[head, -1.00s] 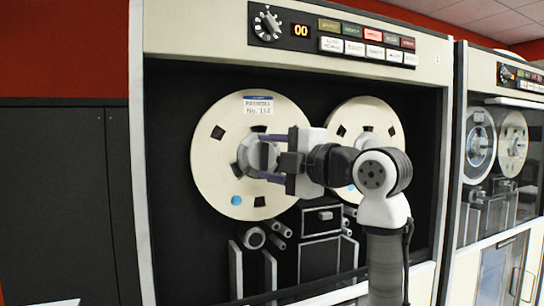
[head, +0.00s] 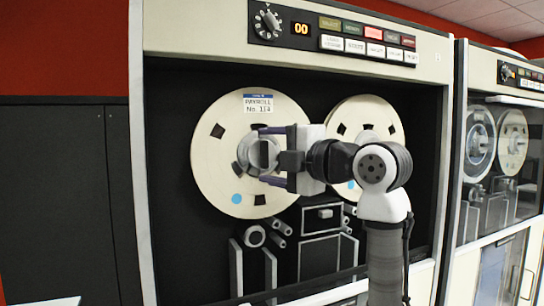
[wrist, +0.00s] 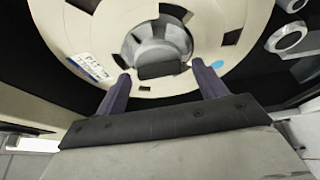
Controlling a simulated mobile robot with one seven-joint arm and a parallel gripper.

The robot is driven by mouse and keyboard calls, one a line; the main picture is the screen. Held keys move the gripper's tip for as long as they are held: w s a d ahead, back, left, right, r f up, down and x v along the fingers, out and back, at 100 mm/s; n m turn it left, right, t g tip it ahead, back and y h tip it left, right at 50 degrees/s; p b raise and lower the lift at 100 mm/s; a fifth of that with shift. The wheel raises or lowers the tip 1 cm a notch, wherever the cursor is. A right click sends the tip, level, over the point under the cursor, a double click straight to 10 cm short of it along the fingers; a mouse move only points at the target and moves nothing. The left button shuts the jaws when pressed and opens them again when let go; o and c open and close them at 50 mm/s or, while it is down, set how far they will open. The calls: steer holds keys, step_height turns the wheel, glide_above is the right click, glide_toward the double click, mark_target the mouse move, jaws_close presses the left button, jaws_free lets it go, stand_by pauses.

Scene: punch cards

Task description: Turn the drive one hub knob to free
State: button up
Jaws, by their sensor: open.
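The left tape reel (head: 210,165) is cream, with a label reading "PAYROLL" at its top and a blue dot low on it. Its grey hub (head: 243,150) carries the hub knob (head: 264,154), a dark grip bar. In the wrist view, the bar (wrist: 160,70) lies crosswise on the round hub (wrist: 158,42). My gripper (head: 263,157) is open at the hub, one purple finger above the knob and one below. In the wrist view, the fingertips (wrist: 161,72) stand wide apart, with gaps to both ends of the bar. Whether they reach its depth I cannot tell.
A second reel (head: 385,122) sits right, partly behind my arm. Rollers (head: 254,236) and grey guides lie below. The panel above has a rotary dial (head: 267,24), an orange "00" display (head: 301,29) and button rows. Another drive (head: 508,140) stands at the right.

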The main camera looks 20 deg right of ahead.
steer(key=shift+s, duration=0.1)
steer(key=b+v, duration=0.4)
steer(key=v, duration=0.9)
steer(key=shift+s+d, duration=0.2)
steer(key=shift+s, duration=0.1)
